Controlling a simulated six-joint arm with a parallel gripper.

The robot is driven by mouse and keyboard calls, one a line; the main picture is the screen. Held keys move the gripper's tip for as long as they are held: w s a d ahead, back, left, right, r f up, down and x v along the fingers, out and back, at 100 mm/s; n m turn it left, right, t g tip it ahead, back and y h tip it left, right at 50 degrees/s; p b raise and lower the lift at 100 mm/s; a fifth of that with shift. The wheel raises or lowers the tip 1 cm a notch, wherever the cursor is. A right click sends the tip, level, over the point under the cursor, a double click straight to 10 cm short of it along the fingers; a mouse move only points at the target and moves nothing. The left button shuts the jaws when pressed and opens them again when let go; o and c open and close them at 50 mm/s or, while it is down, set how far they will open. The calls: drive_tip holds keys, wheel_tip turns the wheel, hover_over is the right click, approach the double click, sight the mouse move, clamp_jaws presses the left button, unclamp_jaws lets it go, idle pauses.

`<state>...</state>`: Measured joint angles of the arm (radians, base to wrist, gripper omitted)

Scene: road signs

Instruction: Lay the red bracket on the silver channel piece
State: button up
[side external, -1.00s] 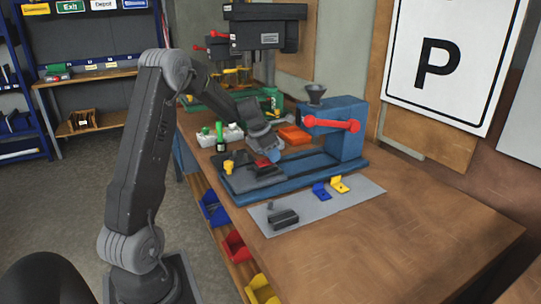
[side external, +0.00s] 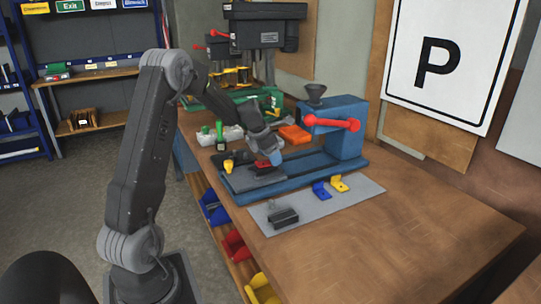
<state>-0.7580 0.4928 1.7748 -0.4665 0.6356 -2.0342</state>
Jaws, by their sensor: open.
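The small red bracket (side external: 263,166) lies on or against a dark grey piece (side external: 265,178) on the bed of the blue machine (side external: 300,171). The exact contact is too small to tell. My gripper (side external: 275,158) is open, just right of and slightly above the red bracket, with its pale blue tip pointing down. A gap between the tip and the bracket is hard to judge. A grey channel-shaped piece (side external: 284,217) lies on the light grey mat (side external: 330,207) in front. I cannot tell which grey piece is the silver channel.
Blue (side external: 321,190) and yellow (side external: 339,184) brackets sit on the mat. A yellow knob (side external: 228,167) is at the bed's left end. An orange block (side external: 294,135) and a red handle (side external: 331,123) are close behind. The bench's right side is clear.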

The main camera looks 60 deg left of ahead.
sight(259, 165)
drive_tip(key=v, duration=1.1)
drive_tip(key=s+d+r+m, duration=0.1)
drive_tip(key=d+r+m, duration=0.3)
drive_tip(key=d+m, duration=0.55)
drive_tip(key=s+d+m, duration=0.8)
drive_tip(key=d+m, duration=0.3)
drive_tip(key=m, duration=0.2)
drive_tip(key=s+d+f+m+t, duration=0.1)
drive_tip(key=s+d+m, duration=0.8)
drive_tip(key=d+m, duration=0.3)
drive_tip(key=shift+d+m, duration=0.2)
drive_tip(key=shift+m, duration=0.55)
